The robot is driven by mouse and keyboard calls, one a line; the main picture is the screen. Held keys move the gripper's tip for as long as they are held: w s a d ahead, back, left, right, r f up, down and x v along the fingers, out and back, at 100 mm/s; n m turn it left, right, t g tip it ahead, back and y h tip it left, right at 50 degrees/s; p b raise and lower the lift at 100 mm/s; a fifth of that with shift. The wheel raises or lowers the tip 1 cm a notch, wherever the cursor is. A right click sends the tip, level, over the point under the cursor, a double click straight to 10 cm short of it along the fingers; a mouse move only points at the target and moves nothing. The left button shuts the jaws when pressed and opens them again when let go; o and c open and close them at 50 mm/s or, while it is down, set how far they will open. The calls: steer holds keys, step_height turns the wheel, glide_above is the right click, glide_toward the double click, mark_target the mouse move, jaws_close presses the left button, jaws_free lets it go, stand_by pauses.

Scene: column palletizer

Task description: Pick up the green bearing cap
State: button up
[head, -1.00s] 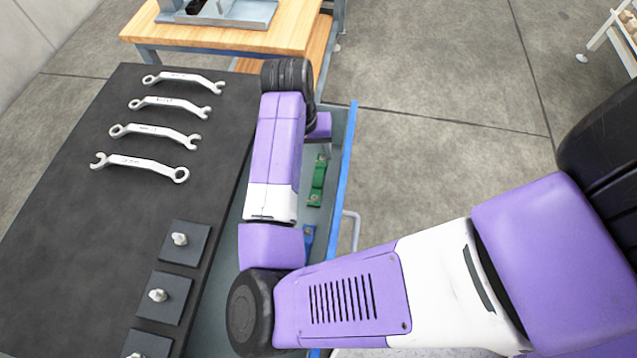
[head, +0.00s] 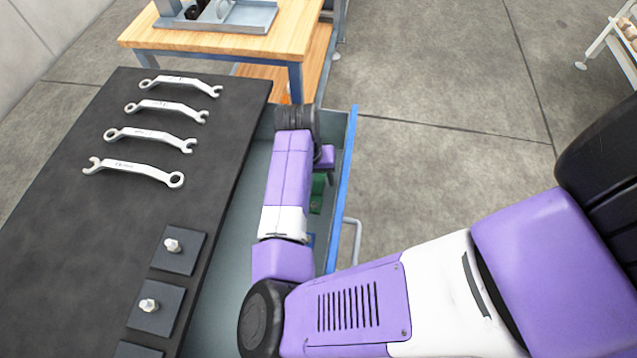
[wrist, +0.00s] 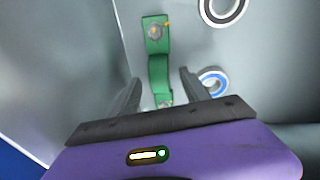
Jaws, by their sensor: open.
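The green bearing cap (wrist: 157,72) lies on the floor of a grey drawer (wrist: 60,60) in the wrist view. It is a strap with an arched middle and a bolt hole at its far end; its near end is partly hidden by my gripper. My gripper (wrist: 159,88) is open, with one finger on each side of the cap and apart from it. In the head view only a bit of the green cap (head: 317,195) shows beside my arm, and my fingertips are hidden there.
Two ring bearings lie to the cap's right, one farther off (wrist: 223,8) and one with a blue ring (wrist: 213,82) close to the right finger. The drawer's blue-edged front wall (head: 343,190) is on the right. The dark bench top (head: 60,220) with wrenches (head: 150,140) borders the left.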

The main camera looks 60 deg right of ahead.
jaws_close()
steer(key=shift+f, duration=0.15)
stand_by(1.3)
